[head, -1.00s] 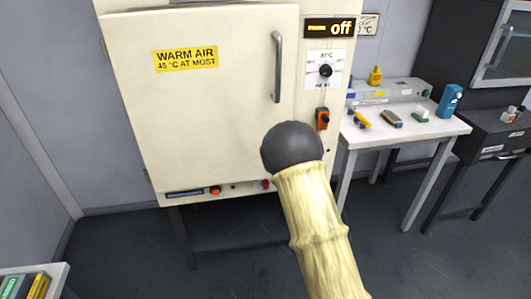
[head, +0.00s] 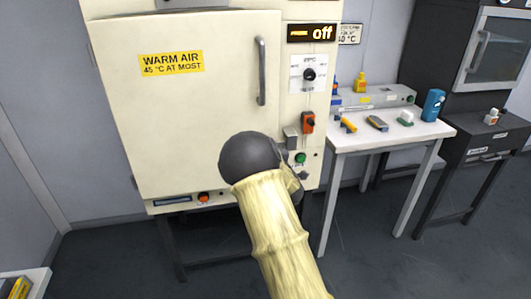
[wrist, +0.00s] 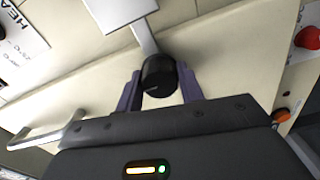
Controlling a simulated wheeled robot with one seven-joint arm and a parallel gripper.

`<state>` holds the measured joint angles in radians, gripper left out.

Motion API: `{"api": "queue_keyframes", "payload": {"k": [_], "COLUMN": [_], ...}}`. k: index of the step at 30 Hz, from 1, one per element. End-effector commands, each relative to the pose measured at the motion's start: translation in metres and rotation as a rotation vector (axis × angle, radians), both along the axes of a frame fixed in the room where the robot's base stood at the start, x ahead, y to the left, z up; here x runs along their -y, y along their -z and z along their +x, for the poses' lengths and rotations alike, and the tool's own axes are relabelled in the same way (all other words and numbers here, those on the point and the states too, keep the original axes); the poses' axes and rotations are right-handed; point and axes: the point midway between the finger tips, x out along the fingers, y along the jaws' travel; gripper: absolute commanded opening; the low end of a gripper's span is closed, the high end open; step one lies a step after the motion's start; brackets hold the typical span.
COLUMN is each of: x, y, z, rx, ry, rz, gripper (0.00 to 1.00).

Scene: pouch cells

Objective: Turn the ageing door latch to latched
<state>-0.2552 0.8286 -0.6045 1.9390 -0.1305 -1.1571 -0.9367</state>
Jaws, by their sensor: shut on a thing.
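The ageing door latch is a grey lever (wrist: 143,37) with a black cylindrical knob (wrist: 158,75), coming off a pale plate (wrist: 118,10) in the wrist view. My gripper (wrist: 160,78) has its two purple fingers on either side of the knob, shut on it. The knob lies over the cream door's edge. In the head view a grey block (head: 291,138), likely the latch's plate, shows beside the cabinet door (head: 190,110), which looks closed. My dark arm joint hides the knob and most of my gripper there.
The door handle (head: 261,70), dial (head: 309,75), orange switch (head: 307,122) and green button (head: 300,158) are close by. The display (head: 313,33) reads "off". A white table (head: 390,130) with small items stands to the right. Open floor lies below.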

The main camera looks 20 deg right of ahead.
Motion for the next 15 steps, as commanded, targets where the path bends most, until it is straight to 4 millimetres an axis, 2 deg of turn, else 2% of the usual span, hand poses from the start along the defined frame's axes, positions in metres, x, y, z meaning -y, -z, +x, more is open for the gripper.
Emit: {"api": "queue_keyframes", "payload": {"k": [1,10,11,13,14,15], "x": [0.0004,0.0002,0.0002,-0.0001,-0.0001,-0.0003], "y": [-0.0048,-0.0049,-0.0049,-0.0045,-0.0041,-0.0035], "z": [0.0015,0.0015,0.0015,0.0013,0.0012,0.0011], "rx": [0.011,0.011,0.011,0.01,0.009,0.008], "ry": [-0.001,-0.001,-0.002,-0.003,-0.002,-0.002], "rz": [-0.006,-0.007,-0.007,-0.007,-0.006,-0.005], "gripper": [0.0,0.0,0.42,0.55,0.59,0.59]}}
